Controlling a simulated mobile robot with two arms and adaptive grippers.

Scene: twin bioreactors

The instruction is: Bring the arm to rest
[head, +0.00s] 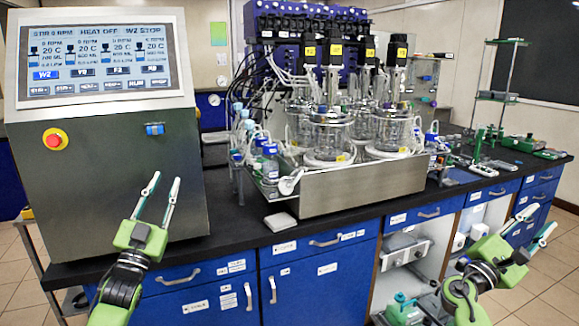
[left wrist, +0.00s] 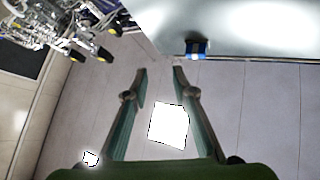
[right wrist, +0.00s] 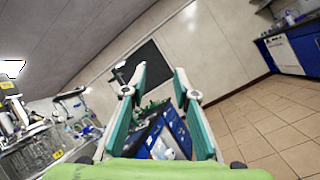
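My left gripper (head: 162,190) is raised in front of the grey control cabinet, fingers pointing up. Its two fingers stand apart with nothing between them, as the left wrist view (left wrist: 160,72) also shows. My right gripper (head: 534,222) is at the lower right of the head view, in front of the bench's right part. Its fingers are apart and empty in the right wrist view (right wrist: 158,72). Neither gripper touches anything that I can see.
The control cabinet (head: 105,175) has a screen (head: 97,60) and a red button (head: 55,139). Glass bioreactor vessels (head: 330,133) stand in a steel tray (head: 365,188) on the black bench (head: 245,228). Blue drawers (head: 320,245) lie below. Tiled floor (head: 540,275) is free at right.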

